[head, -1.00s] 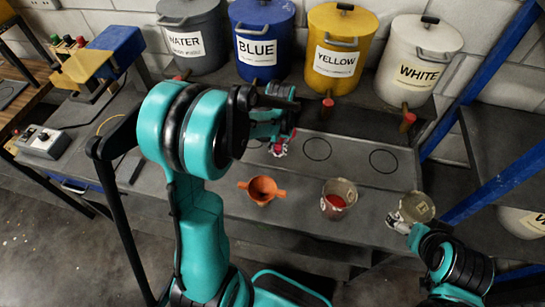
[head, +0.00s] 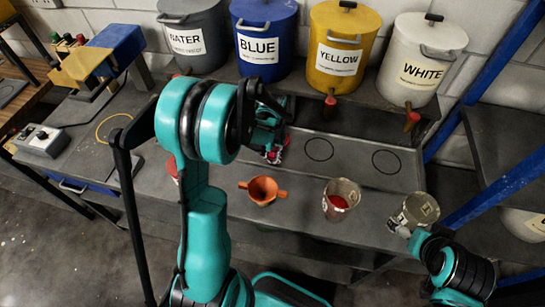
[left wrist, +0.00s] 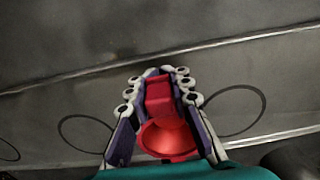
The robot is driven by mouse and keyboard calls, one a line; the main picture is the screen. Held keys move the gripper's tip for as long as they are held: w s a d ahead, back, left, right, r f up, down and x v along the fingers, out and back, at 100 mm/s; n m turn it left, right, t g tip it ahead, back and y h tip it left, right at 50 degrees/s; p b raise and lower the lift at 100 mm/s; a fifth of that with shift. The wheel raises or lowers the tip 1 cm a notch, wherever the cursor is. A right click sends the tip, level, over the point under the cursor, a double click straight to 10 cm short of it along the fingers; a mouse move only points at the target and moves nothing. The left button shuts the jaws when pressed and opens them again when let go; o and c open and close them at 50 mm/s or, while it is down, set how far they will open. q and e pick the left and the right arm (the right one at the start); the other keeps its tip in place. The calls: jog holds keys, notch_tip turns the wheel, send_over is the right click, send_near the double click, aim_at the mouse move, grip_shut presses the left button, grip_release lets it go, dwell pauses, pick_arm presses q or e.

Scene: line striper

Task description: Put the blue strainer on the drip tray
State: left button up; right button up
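No blue strainer shows in these views. My left gripper (left wrist: 160,100) is shut on the handle of a red strainer-like piece (left wrist: 172,138) with a round cone, between the fingers in the left wrist view. In the head view my left gripper (head: 274,153) is over the left part of the grey drip tray (head: 350,162), marked with black circles. Whether the red piece touches the tray cannot be told. An orange two-handled funnel-like piece (head: 263,191) stands on the bench in front of the tray. My right gripper (head: 398,226) is at the rim of a grey can (head: 420,207); its fingers are unclear.
A can with red inside (head: 340,200) stands between the orange piece and the grey can. Another red thing (head: 173,168) is partly hidden behind my left arm. Labelled blue (head: 262,40), yellow (head: 340,45), grey and white drums with taps stand behind the tray.

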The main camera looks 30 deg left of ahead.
pick_arm(q)
jog(key=shift+o, duration=1.3)
jog(key=shift+r, duration=0.2)
notch_tip(320, 180, up, 11)
jog(key=p, duration=0.3)
jog(key=shift+f, duration=0.1)
jog(key=shift+r, duration=0.65)
jog(key=s+d+r+m+t, duration=0.1)
jog(key=s+d+r+t, duration=0.2)
jog(key=s, duration=0.3)
jog(key=s+d+r+m+t, duration=0.1)
jog(key=s+d+r+t, duration=0.3)
jog(key=s+d, duration=0.2)
jog(key=shift+s+d+m, duration=0.2)
jog(key=shift+s+m, duration=0.2)
jog(key=shift+s, duration=0.35)
